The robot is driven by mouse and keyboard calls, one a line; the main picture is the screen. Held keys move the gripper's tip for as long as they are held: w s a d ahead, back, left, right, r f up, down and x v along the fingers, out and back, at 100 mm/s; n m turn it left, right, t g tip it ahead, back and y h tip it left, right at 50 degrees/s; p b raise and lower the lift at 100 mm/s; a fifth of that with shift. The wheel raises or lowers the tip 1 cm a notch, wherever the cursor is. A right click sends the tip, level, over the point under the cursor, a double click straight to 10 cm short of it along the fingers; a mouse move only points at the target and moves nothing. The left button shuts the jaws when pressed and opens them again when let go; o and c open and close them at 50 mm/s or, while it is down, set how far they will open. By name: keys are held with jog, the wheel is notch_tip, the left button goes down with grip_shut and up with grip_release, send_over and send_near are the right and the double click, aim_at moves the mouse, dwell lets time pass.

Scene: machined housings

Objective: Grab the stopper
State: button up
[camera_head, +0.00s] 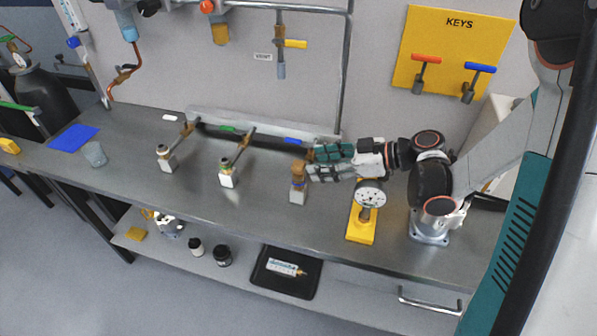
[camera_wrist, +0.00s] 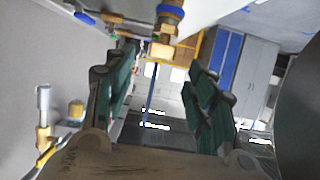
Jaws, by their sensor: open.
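A brass piece (camera_head: 298,170), which I take for the stopper, stands on top of the rightmost small white housing (camera_head: 297,197). My gripper (camera_head: 311,162) is open, its teal-padded fingers pointing left just beside the brass piece. In the wrist view a brass fitting with a blue ring (camera_wrist: 168,24) shows at the top, near the gap between the fingertips of my gripper (camera_wrist: 162,62). The fingers do not close on it. Whether they touch it I cannot tell. No other part is clearly marked as a stopper.
Two similar housings, in the middle (camera_head: 228,178) and at the left (camera_head: 167,162), stand on the grey bench (camera_head: 130,138). A gauge (camera_head: 369,194) on a yellow base (camera_head: 361,228) stands close below my wrist. A wall pipe (camera_head: 346,80) runs down behind.

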aim_at(299, 164)
jog(key=shift+b+x, duration=1.05)
jog(key=shift+x, duration=2.35)
jog(key=shift+c, duration=0.2)
jog(key=c, duration=1.2)
